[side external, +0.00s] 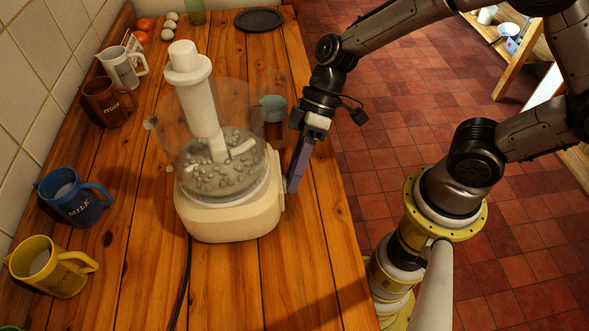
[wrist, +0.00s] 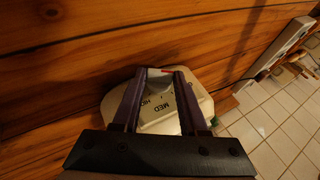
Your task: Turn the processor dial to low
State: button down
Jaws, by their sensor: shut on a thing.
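The food processor stands upright on the wooden counter, with a cream base (side external: 232,221), a clear bowl (side external: 190,110) with small grey pieces inside, and a white pusher tube. My gripper (side external: 291,186) reaches down to the right side of the base. In the wrist view my gripper (wrist: 158,73) has its two dark fingers closed around the dial (wrist: 158,72), which is mostly hidden between them. A small red mark shows at the dial. The printed words MED (wrist: 162,107) and HIGH show on the base between the fingers. The LOW mark cannot be made out, nor the exact setting.
Mugs stand along the tiled wall: yellow (side external: 50,268), blue (side external: 75,197), brown (side external: 108,101) and white (side external: 122,67). A black plate (side external: 259,19) lies at the back. A dark cord runs along the counter. The front right counter is clear.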

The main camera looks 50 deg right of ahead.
jog(key=y, duration=0.1)
jog(key=g, duration=0.1)
jog(key=m+g+y, duration=0.1)
jog(key=shift+w+d+f+y, duration=0.25)
jog(key=shift+y, duration=0.05)
jog(key=shift+w+d+f+m+g+y, duration=0.1)
jog(key=shift+f+m+g+y, duration=0.1)
jog(key=shift+g+y, duration=0.5)
jog(key=shift+f+m+g+y, duration=0.1)
jog(key=shift+m+g+y, duration=0.1)
jog(key=shift+g+y, duration=0.45)
jog(key=shift+y, duration=0.35)
jog(key=shift+c, duration=2.2)
grip_release()
